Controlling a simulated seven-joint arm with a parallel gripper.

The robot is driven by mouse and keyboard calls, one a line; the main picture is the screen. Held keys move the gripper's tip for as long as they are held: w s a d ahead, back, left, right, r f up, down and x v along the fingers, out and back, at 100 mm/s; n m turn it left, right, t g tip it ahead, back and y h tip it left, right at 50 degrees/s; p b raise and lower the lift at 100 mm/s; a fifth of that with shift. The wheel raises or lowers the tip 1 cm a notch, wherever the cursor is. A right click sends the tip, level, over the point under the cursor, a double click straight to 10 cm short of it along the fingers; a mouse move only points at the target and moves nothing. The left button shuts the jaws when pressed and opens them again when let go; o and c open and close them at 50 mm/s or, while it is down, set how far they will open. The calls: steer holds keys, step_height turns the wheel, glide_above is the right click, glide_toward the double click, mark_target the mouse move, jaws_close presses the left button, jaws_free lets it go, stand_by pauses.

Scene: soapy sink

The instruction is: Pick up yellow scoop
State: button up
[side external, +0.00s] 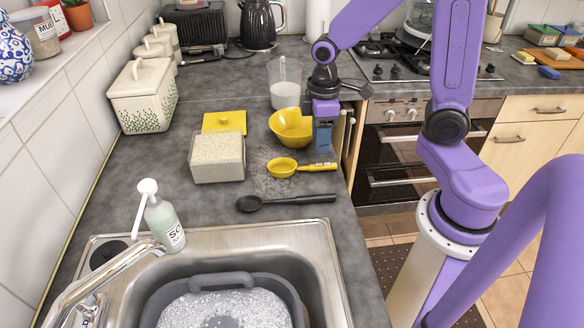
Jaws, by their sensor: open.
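The yellow scoop (283,167) lies on the grey countertop, its bowl to the left and its handle pointing right. My gripper (323,152) is open and points down just above the scoop's handle, near the counter's right edge. The scoop rests on the counter. I cannot tell from this one view how high the fingertips are above the handle, or whether they straddle it. The fingers themselves are small and partly hidden by the gripper body.
A clear container of rice (217,160) stands left of the scoop, and a black spoon (285,201) lies in front. A sink (318,250) with a grey tub (160,293) is at the front. Spilled grains surround the scoop.

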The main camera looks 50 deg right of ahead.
mark_target(319, 165)
steer(key=shift+f, duration=3.8)
jaws_close()
